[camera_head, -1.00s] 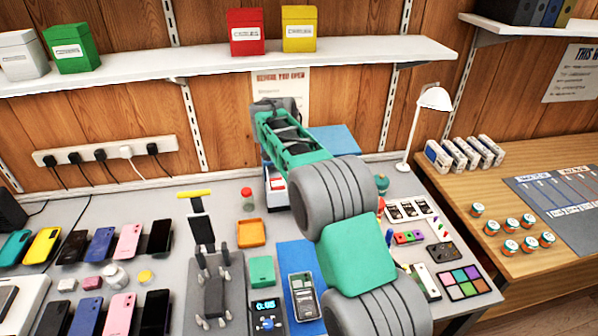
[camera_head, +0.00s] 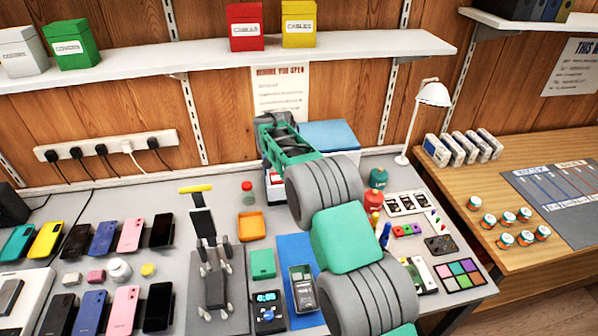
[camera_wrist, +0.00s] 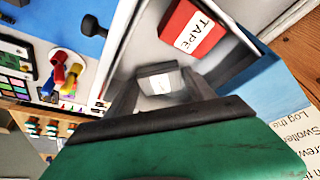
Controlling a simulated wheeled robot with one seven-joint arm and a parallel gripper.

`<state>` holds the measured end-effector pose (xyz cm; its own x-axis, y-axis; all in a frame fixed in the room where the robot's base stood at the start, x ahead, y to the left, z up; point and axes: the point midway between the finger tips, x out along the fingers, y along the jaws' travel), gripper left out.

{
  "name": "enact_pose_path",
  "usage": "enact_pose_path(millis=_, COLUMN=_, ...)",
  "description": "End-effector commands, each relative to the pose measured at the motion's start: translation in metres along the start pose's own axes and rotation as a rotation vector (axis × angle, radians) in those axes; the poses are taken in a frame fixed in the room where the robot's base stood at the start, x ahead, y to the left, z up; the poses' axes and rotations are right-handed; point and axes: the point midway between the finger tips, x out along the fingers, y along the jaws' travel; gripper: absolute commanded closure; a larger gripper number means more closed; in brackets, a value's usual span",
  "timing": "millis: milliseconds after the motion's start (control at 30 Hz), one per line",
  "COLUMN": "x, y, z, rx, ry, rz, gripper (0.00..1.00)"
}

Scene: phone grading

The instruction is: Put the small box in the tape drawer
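In the wrist view, my gripper (camera_wrist: 160,90) points into a grey open compartment, its two dark fingers on either side of a small dark box with a white label (camera_wrist: 158,83). I cannot tell whether the fingers touch the box. A red block or front marked TAPE (camera_wrist: 190,32) is just beyond it, at the upper right of the compartment. In the head view my gripper end is hidden behind my wrist, at a blue-topped unit (camera_head: 330,135) at the back of the bench. The small box is hidden there.
A red bottle (camera_head: 373,200) and a green one (camera_head: 378,177) stand right of my arm. A white lamp (camera_head: 432,95) stands behind. A blue mat (camera_head: 290,255), an orange tray (camera_head: 251,226) and several phones lie to the left. A shelf (camera_head: 230,58) runs above.

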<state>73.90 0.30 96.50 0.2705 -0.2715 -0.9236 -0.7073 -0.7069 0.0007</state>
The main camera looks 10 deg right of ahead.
Motion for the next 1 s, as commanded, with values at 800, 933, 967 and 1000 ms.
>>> enact_pose_path(millis=800, x=-0.12, y=0.0, z=-0.001, rx=-0.001, ry=0.0, rz=-0.001, gripper=0.37)
enact_pose_path(millis=933, x=-0.139, y=0.012, z=-0.006, rx=-0.031, ry=0.001, rz=-0.011, gripper=0.37)
enact_pose_path(millis=967, x=-0.146, y=0.019, z=-0.007, rx=-0.051, ry=0.002, rz=-0.017, gripper=0.37)
enact_pose_path(millis=1000, x=-0.159, y=0.032, z=-0.009, rx=-0.084, ry=0.003, rz=-0.027, gripper=0.37)
